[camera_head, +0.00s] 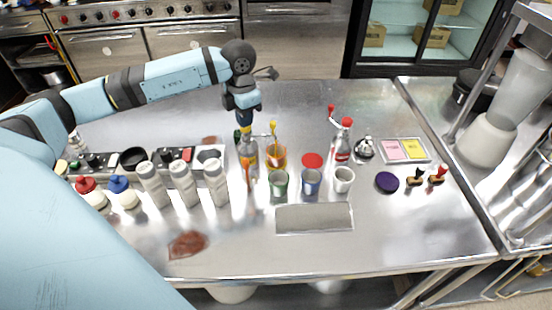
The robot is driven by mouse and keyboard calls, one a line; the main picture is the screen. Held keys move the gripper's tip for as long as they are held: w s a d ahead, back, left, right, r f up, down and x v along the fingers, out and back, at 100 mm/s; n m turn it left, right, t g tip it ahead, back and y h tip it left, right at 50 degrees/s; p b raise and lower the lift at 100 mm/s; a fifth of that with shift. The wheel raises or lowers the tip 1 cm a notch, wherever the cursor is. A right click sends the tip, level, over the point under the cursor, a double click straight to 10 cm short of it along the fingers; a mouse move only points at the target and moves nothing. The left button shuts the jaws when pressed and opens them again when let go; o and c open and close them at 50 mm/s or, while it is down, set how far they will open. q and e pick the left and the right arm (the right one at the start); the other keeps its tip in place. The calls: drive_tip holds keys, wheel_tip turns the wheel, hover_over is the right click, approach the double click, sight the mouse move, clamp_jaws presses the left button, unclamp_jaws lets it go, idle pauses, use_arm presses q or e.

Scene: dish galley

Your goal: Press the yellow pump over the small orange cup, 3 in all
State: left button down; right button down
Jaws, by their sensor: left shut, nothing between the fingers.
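My left gripper (246,123) is shut and empty, pointing down directly over a clear bottle (248,152). It hides the top of that bottle, and I cannot tell whether it touches it. A yellow pump part (273,128) stands up just right of the gripper, above an orange vessel (277,158), which looks like the orange cup. I cannot tell which bottle the yellow part belongs to. A green cup (279,184), a blue cup (312,182) and a white cup (343,181) stand in a row in front. My right gripper is not in view.
A red-topped bottle (343,148), a red disc (312,160) and a service bell (364,149) stand to the right. Several white squeeze bottles (183,184) stand at left. A metal tray (314,218) lies in front; the counter's front right is clear.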

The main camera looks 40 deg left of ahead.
use_arm(q)
drive_tip(key=shift+f+b, duration=0.35)
drive_tip(key=shift+f, duration=0.25)
drive_tip(key=shift+r, duration=0.1)
drive_tip(key=shift+r+p, duration=1)
drive_tip(key=shift+r, duration=0.75)
